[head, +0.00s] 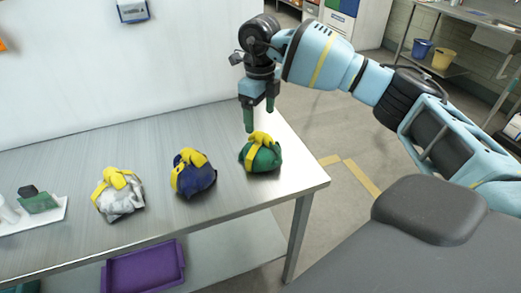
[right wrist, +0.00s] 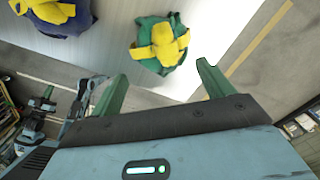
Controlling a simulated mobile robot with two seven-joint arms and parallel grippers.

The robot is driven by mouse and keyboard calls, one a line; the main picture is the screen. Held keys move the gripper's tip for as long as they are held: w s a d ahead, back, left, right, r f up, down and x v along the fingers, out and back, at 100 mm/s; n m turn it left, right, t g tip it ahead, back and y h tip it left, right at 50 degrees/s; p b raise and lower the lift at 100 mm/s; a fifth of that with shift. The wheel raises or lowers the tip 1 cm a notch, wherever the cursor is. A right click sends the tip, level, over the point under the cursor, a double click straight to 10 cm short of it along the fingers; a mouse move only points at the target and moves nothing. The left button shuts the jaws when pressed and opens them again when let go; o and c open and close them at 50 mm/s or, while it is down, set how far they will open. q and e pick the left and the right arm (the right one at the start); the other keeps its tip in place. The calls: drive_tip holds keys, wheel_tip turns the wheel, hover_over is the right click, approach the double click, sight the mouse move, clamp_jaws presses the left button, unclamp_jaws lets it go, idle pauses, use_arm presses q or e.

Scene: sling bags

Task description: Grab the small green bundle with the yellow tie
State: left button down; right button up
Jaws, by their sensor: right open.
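The green bundle with the yellow tie (head: 262,158) sits on the metal table near its right end in the head view. It also shows in the right wrist view (right wrist: 148,57), top centre, beyond the fingertips. My right gripper (head: 259,116) is open and empty, pointing down just above and behind the bundle, apart from it. Its two green fingers (right wrist: 160,85) show spread in the right wrist view.
A navy bundle with a yellow tie (head: 202,180) and a white one (head: 122,202) sit to the left on the metal table (head: 245,200). A white tray (head: 50,217) with small items lies at the far left. A purple bin (head: 145,270) is on the lower shelf. A wall stands behind.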

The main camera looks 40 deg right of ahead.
sight(263, 136)
drive_tip(key=shift+f, duration=1.35)
drive_tip(key=shift+s+d+f, duration=0.1)
drive_tip(key=shift+d+f, duration=0.05)
drive_tip(key=shift+f, duration=1.15)
drive_tip(key=shift+d+f, duration=0.1)
drive_tip(key=shift+f, duration=1.15)
drive_tip(key=c, duration=1.1)
drive_tip(key=shift+s+f, duration=0.15)
clamp_jaws()
